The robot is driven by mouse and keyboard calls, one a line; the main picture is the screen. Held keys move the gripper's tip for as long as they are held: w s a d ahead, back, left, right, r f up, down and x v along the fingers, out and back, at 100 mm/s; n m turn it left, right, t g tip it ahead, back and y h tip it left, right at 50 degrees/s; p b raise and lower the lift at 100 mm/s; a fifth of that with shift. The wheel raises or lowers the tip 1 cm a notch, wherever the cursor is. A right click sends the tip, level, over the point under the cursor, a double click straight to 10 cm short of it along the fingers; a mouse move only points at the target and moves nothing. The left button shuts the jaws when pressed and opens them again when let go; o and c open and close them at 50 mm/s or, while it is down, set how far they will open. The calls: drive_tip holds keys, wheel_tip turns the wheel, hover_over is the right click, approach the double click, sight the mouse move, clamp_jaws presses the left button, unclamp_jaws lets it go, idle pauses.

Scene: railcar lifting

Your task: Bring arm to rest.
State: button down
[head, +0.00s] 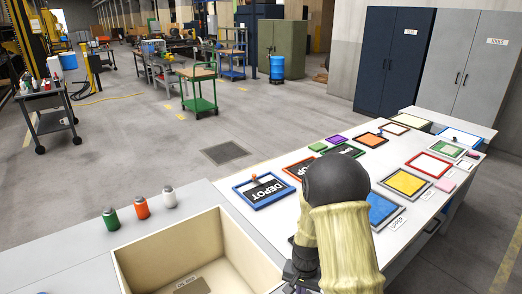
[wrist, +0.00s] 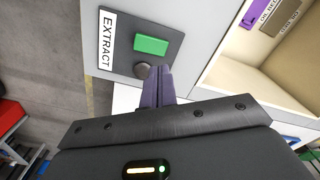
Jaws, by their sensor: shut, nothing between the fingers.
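My gripper (wrist: 159,84) is shut and empty in the wrist view. Its fingertips are at or just in front of a round grey knob or button (wrist: 143,70) on a dark panel (wrist: 122,43); I cannot tell whether they touch it. A green rectangle (wrist: 151,44) sits on the same panel, beside a white label reading EXTRACT (wrist: 107,40).
A beige open bin (head: 132,262) stands beside my arm. A white table (head: 325,143) with several coloured frames extends right. Open floor lies beyond.

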drive_tip(key=s+r+n+t, duration=0.2)
drive_tip(key=s+r+n, duration=0.3)
drive_tip(key=s+r, duration=0.8)
wheel_tip(320, 180, up, 4)
drive_tip(key=shift+s+d+f+t, duration=0.1)
drive_tip(key=shift+s+d+t, duration=0.2)
drive_tip(key=shift+d, duration=0.1)
